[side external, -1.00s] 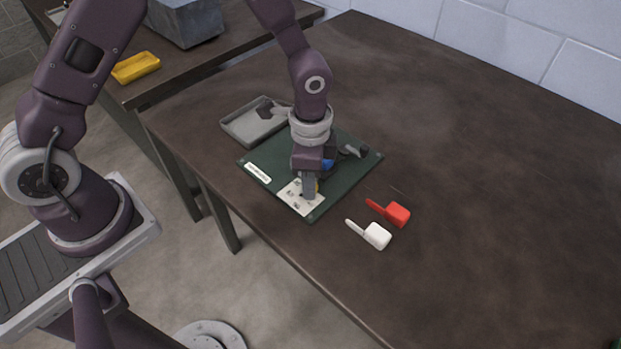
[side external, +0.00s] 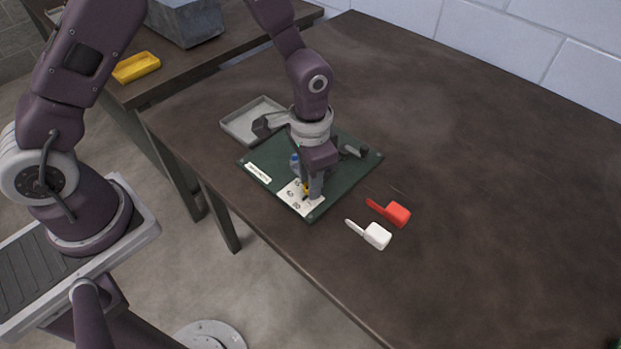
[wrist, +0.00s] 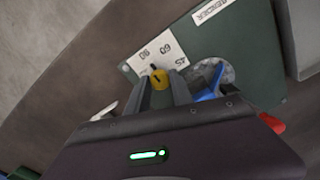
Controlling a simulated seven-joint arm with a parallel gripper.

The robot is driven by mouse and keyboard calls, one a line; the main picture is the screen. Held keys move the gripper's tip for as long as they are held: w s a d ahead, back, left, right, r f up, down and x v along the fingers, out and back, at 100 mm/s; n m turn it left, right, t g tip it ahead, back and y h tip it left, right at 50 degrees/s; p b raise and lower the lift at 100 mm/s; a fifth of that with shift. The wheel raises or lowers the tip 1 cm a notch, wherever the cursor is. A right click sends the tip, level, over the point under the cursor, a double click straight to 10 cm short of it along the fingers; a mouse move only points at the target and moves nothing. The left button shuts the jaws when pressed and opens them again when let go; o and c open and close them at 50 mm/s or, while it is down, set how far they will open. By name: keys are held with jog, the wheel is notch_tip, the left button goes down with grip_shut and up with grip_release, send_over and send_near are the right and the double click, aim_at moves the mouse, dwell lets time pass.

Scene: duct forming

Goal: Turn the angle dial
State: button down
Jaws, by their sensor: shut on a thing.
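The angle dial is a yellow knob (wrist: 159,79) with a dark pointer, on a white scale plate (wrist: 158,50) marked 45, 60 and 90. In the wrist view the pointer lies between the 60 and 90 marks. My gripper (wrist: 160,88) is shut on the knob, one finger on each side. In the side view my gripper (side external: 314,186) points down at the near corner of the green base board (side external: 270,160), and the yellow knob (side external: 306,189) shows beside the fingers.
A blue part (wrist: 208,88) stands on the board close to my fingers. A grey tray (side external: 236,128) lies behind the board. A red-headed tool (side external: 397,214) and a white-headed tool (side external: 376,236) lie to its right. The table's right side is clear.

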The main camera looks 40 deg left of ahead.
dwell(0.4)
jog(key=c, duration=1.1)
grip_release()
notch_tip(320, 180, up, 7)
jog(key=shift+r, duration=0.1)
